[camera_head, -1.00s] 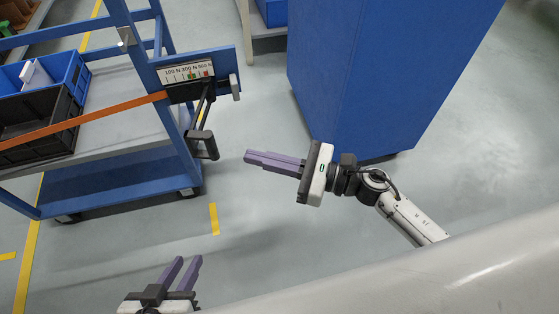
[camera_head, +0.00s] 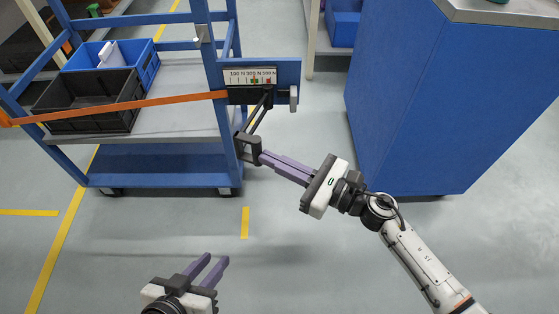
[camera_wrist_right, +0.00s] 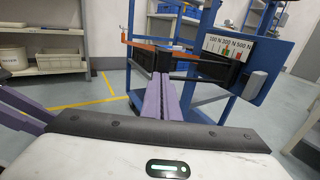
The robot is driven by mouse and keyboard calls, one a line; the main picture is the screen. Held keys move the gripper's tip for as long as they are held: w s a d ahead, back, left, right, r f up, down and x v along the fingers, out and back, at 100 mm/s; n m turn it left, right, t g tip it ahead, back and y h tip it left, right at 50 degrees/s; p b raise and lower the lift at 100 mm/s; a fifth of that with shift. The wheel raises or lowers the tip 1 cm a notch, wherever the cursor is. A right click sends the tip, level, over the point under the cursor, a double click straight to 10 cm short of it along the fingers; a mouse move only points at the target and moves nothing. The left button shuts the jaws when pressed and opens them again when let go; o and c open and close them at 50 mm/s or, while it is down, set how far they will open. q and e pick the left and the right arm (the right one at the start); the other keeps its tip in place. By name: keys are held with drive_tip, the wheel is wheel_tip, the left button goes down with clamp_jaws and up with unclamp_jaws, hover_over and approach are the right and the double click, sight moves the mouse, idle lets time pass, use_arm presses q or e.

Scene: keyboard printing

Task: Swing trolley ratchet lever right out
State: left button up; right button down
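The ratchet lever (camera_head: 259,115) is a dark bar with a black handle (camera_head: 248,148) at its lower end. It hangs out below the force scale plate (camera_head: 249,77) on the blue trolley (camera_head: 160,163). An orange strap (camera_head: 130,106) runs left from this unit. My right gripper (camera_head: 262,156) has its purple fingers together, tips at the handle's right side; whether they touch it is unclear. In the right wrist view the fingers (camera_wrist_right: 162,80) lie side by side below the scale plate (camera_wrist_right: 229,46). My left gripper (camera_head: 207,268) is open and empty, low over the floor.
A black bin (camera_head: 92,120) and a blue bin (camera_head: 140,60) stand on the trolley shelf. A large blue cabinet (camera_head: 420,110) stands right of my right gripper. The floor (camera_head: 310,260) between my grippers is clear.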

use_arm(q)
drive_tip(key=shift+r, duration=0.2)
use_arm(e)
drive_tip(key=shift+s+a, duration=0.1)
drive_tip(key=shift+a, duration=0.2)
use_arm(q)
drive_tip(key=shift+s+d+f, duration=0.15)
drive_tip(key=shift+d+f, duration=0.05)
drive_tip(key=shift+d, duration=0.15)
use_arm(e)
drive_tip(key=v, duration=1.4)
